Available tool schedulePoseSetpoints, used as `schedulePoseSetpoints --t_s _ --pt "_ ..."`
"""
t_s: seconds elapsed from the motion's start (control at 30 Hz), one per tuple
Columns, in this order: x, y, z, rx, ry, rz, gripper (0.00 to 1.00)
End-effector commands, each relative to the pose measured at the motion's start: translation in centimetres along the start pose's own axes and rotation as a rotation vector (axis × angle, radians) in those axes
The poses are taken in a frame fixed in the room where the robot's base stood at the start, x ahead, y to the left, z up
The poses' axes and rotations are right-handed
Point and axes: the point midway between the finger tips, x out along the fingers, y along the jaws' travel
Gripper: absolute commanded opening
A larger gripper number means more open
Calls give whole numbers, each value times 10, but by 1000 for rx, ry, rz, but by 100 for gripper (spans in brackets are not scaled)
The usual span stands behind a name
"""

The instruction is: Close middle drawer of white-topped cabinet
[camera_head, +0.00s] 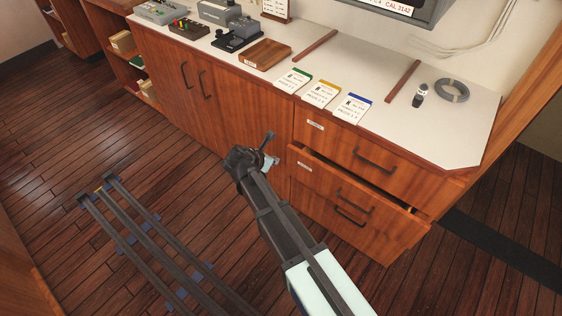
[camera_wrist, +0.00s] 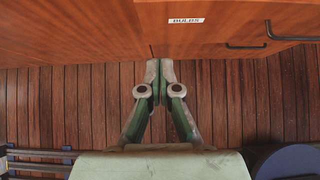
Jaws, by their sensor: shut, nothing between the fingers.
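The white-topped cabinet (camera_head: 445,130) has a stack of wooden drawers at its right end. The middle drawer (camera_head: 325,180) stands out a little from the cabinet, with a dark gap above its front at the right. Its front carries a small white label and a dark handle (camera_head: 354,202). The drawer above looks shut. My gripper (camera_head: 273,160) is near the left end of the middle drawer, partly hidden by my wrist. In the wrist view my gripper (camera_wrist: 159,66) is shut and empty, below a labelled drawer front (camera_wrist: 225,25). I cannot tell whether the fingertips touch it.
Tall doors (camera_head: 190,90) with handles are left of the drawers. Cards, a wooden box (camera_head: 265,54), a microphone-like item (camera_head: 420,95) and a grey ring (camera_head: 452,90) lie on the top.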

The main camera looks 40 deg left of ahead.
Motion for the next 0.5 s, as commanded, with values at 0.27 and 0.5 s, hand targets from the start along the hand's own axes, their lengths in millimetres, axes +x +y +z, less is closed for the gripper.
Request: schedulePoseSetpoints --t_s 0.27,0.5 --pt "23 4 -37 -4 -2 12 0" --pt "51 -1 -81 -29 -57 27 0"
